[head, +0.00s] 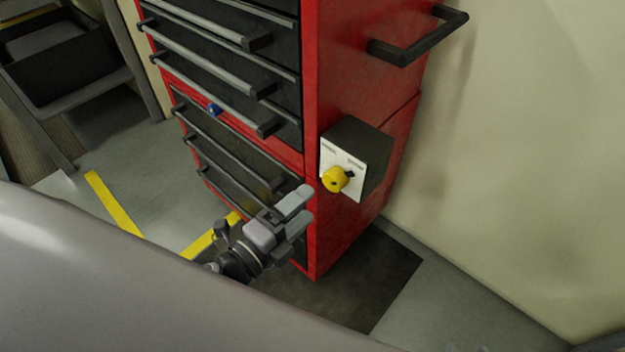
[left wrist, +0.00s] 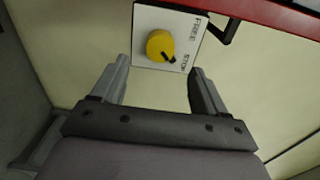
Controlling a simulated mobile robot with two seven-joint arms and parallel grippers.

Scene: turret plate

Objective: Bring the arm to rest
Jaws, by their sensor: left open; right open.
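A yellow knob (head: 335,179) sits on a white plate (head: 353,164) on the front of a dark box (head: 362,150), fixed to the side of a red tool cabinet (head: 345,238). The left wrist view shows the knob (left wrist: 160,44) with a black pointer aimed down-right toward the word STOP; FREE is printed above it. My left gripper (head: 303,208) is open and empty, below and left of the knob in the head view. In the left wrist view its fingertips (left wrist: 160,67) are spread and apart from the knob. I cannot make out my right gripper.
The cabinet's dark drawers with grey bar handles (head: 240,88) stand close to my left gripper. A black side handle (head: 420,38) sticks out above the box. A pale wall (head: 530,150) is at the right. Yellow lines (head: 113,203) mark the floor.

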